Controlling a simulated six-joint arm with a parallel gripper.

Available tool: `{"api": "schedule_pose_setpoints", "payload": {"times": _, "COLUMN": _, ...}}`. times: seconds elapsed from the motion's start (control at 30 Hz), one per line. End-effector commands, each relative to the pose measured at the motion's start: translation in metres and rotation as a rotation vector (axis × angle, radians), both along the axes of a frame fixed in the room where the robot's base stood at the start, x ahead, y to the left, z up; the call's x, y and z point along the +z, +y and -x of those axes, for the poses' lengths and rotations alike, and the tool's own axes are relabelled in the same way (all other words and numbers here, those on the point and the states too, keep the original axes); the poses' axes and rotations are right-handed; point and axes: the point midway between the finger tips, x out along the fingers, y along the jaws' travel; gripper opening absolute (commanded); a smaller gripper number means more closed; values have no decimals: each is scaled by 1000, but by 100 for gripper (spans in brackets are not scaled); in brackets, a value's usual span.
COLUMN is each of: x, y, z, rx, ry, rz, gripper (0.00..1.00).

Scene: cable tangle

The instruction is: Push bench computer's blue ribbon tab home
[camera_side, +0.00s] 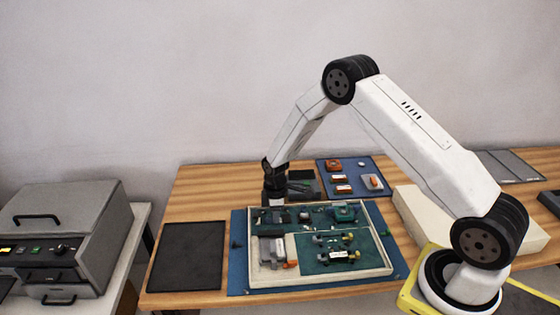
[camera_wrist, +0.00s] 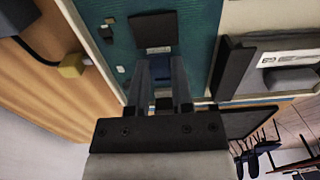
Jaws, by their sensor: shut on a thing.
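The bench computer is an open cream case (camera_side: 390,262) holding green circuit boards (camera_side: 318,262) and a grey block (camera_side: 272,250). My gripper (camera_side: 275,203) is low at the case's back left corner in the side view. In the wrist view my gripper (camera_wrist: 164,62) has its fingers close together over a green board (camera_wrist: 196,40), shut on a small grey and dark part (camera_wrist: 163,76). A black block (camera_wrist: 153,30) with a pale strip at its edge lies just beyond the fingertips. I cannot make out the blue ribbon tab or its socket in either view.
The case lies on a blue mat (camera_side: 238,272). A black mat (camera_side: 188,256) is at left, clear. Behind stands a blue tray (camera_side: 352,164) with several small parts. A grey machine (camera_side: 65,235) stands far left. The wrist view shows a cable with a yellow plug (camera_wrist: 72,66).

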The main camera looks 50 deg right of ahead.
Motion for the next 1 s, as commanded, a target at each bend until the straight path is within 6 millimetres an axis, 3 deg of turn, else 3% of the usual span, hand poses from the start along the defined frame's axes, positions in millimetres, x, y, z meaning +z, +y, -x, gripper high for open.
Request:
{"api": "schedule_pose_setpoints", "payload": {"times": 0.67, "x": 2, "y": 12, "z": -14, "rx": 1, "ry": -7, "rz": -1, "gripper": 0}}
{"api": "schedule_pose_setpoints", "payload": {"times": 0.7, "x": 2, "y": 12, "z": -14, "rx": 1, "ry": -8, "rz": -1, "gripper": 40}}
{"api": "schedule_pose_setpoints", "payload": {"times": 0.77, "x": 1, "y": 12, "z": -14, "rx": 1, "ry": -6, "rz": -1, "gripper": 59}}
{"api": "schedule_pose_setpoints", "payload": {"times": 0.8, "x": 1, "y": 12, "z": -14, "rx": 1, "ry": -6, "rz": -1, "gripper": 65}}
{"api": "schedule_pose_setpoints", "payload": {"times": 1.0, "x": 1, "y": 12, "z": -12, "rx": 1, "ry": -2, "rz": -1, "gripper": 65}}
